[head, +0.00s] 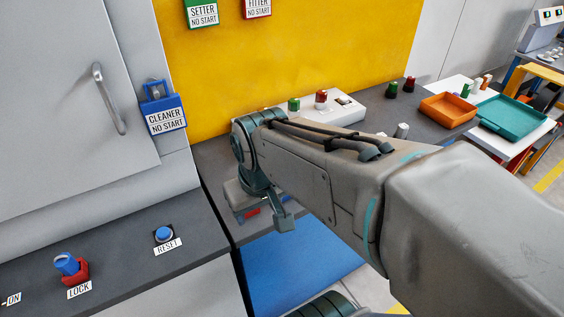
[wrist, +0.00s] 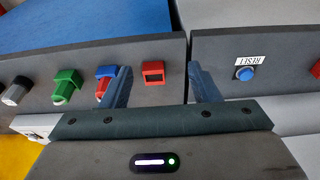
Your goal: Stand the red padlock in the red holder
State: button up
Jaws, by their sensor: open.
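A small red square frame with a dark opening, which looks like the red holder (wrist: 153,72), stands on the dark bench in the wrist view. It shows between the two fingers of my gripper (wrist: 160,69), which is open and empty. In the head view my gripper (head: 272,208) is low over the bench, and a red patch (head: 251,213) shows beside it. A small red piece (wrist: 101,88) with a pale end sits at a blue block, partly behind the left finger. I cannot tell whether it is the red padlock. My arm hides part of the bench.
A green block (wrist: 67,78) and a dark knob (wrist: 15,92) stand left in the wrist view. A blue RESET button (head: 163,234) and a LOCK switch (head: 70,267) are on the left bench. A white box (head: 345,113), orange tray (head: 449,109) and teal tray (head: 510,117) are at right.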

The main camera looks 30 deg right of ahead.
jog(key=w+d+r+n+g+p, duration=0.3)
jog(key=w+d+r+n, duration=0.2)
jog(key=w+d, duration=0.7)
notch_tip(320, 180, down, 8)
jog(key=shift+s+r, duration=0.1)
jog(key=shift+s+f+p, duration=0.15)
jog(key=shift+f+p, duration=0.2)
jog(key=shift+f, duration=2.5)
jog(key=c, duration=1.1)
